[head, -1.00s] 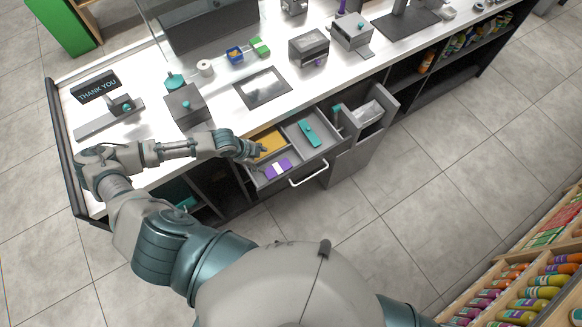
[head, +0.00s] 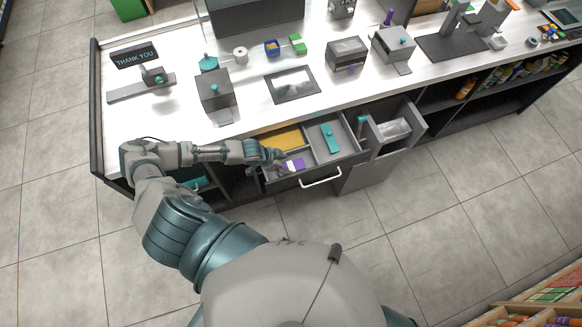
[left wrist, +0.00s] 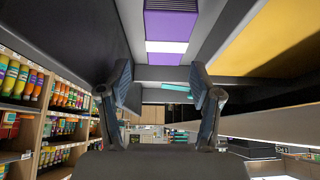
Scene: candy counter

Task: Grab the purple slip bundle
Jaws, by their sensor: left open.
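The purple slip bundle (head: 293,165) with a white band lies in the front left compartment of the open drawer (head: 352,155). My left gripper (head: 277,156) is open at the bundle's left end and covers part of it in the head view. In the left wrist view, the bundle (left wrist: 170,27) is at the top centre, and the two open fingers (left wrist: 160,76) stand apart below it in the picture, with nothing between them. I cannot tell whether a finger touches it. My right gripper is out of view.
A yellow stack (head: 283,138) lies in the drawer's back left compartment and a teal item (head: 329,138) in the right one. Drawer walls and dividers stand close around the gripper. An open bin with white contents (head: 393,129) is to the right.

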